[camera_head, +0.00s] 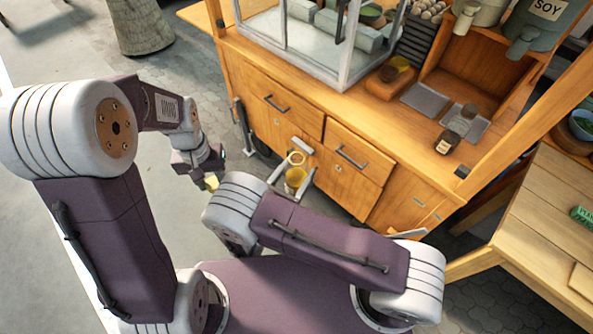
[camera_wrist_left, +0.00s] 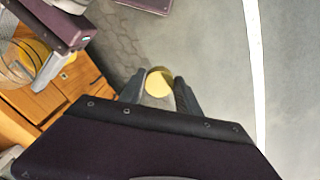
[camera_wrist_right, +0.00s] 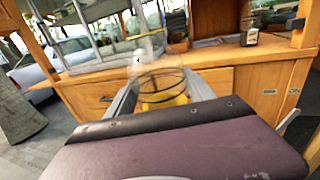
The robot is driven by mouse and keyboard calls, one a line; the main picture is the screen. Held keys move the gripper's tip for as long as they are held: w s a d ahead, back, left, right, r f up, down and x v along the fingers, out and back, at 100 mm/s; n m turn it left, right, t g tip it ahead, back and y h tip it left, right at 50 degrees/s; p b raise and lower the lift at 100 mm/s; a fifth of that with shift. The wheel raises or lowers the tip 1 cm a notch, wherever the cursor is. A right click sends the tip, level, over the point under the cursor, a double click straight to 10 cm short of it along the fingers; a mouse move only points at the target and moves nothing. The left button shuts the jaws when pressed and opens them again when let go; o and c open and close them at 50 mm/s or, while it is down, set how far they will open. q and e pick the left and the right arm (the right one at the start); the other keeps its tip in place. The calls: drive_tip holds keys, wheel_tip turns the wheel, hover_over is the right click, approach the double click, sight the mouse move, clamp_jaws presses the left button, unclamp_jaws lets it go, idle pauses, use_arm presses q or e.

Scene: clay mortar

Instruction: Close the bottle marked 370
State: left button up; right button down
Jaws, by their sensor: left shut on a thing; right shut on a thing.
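A clear bottle with yellow contents (camera_head: 295,179) is between the fingers of my right gripper (camera_head: 292,174), held in the air in front of the wooden cart. Its round mouth is uncovered. In the right wrist view the clear bottle (camera_wrist_right: 163,90) sits between both fingertips; I cannot read the number 370 on it. My left gripper (camera_head: 211,176) is shut on a yellow cap (camera_head: 211,183), left of the bottle and apart from it. The yellow cap also shows between the fingertips in the left wrist view (camera_wrist_left: 159,82). The bottle shows at that view's left edge (camera_wrist_left: 22,62).
The cart's drawers (camera_head: 280,107) stand just behind the bottle. A wooden table (camera_head: 540,215) is at right. Open floor lies at left.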

use_arm(q)
drive_tip(key=w+d+r+m, duration=0.1)
drive_tip(key=w+d+r, duration=0.3)
drive_tip(key=d+r, duration=0.15)
drive_tip(key=m, duration=0.5)
approach(296, 149)
drive_tip(key=s, duration=0.2)
drive_tip(key=shift+w+f, duration=0.1)
drive_tip(key=shift+f, duration=0.35)
drive_tip(key=shift+f, duration=0.1)
drive_tip(key=shift+f, duration=1.9)
drive_tip(key=shift+a, duration=0.1)
drive_tip(key=shift+f, duration=0.9)
drive_tip(key=shift+f, duration=0.55)
